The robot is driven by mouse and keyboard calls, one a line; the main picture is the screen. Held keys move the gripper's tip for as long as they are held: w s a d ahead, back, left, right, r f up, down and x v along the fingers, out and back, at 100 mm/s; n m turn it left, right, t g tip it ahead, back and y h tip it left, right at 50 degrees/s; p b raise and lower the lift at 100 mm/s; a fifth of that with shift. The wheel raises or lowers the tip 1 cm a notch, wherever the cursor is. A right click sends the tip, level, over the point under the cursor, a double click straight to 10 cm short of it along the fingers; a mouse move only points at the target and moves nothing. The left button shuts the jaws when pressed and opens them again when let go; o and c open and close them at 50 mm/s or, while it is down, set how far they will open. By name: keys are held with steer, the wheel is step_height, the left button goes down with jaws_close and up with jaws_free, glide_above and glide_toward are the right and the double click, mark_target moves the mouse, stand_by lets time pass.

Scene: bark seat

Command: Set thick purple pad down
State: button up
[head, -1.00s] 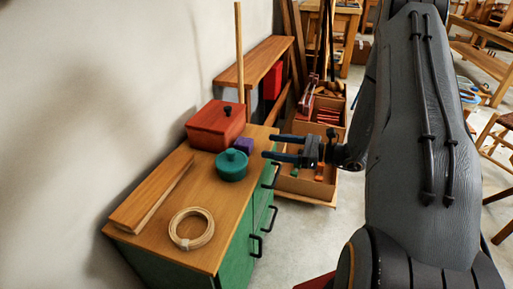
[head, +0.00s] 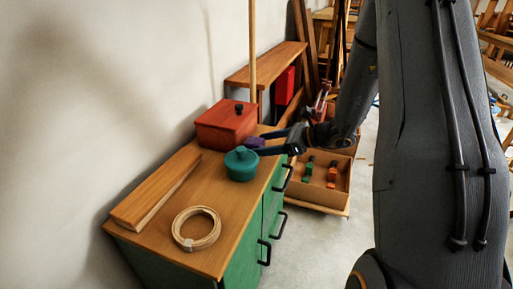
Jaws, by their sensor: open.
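The thick purple pad (head: 254,142) is on the wooden top of the green cabinet (head: 215,240), between the red box (head: 222,127) and the teal lidded pot (head: 241,165). Only part of it shows. My gripper (head: 260,143) reaches in from the right at the back of the cabinet. Its dark fingers are apart, one on the far side of the pad and one on the near side. I cannot tell whether either finger touches the pad. The near finger passes close behind the pot.
A coil of pale cane (head: 196,229) and wooden boards (head: 155,190) lie on the cabinet's left and front. A tall wooden pole (head: 252,55) stands behind the red box. An open cardboard box (head: 330,182) with tools sits to the right. The cabinet's middle is clear.

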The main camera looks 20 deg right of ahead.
mark_target(255, 145)
steer(key=x, duration=0.3)
steer(key=shift+w+a+f, duration=0.1)
steer(key=shift+a, duration=0.15)
steer(key=c, duration=1.2)
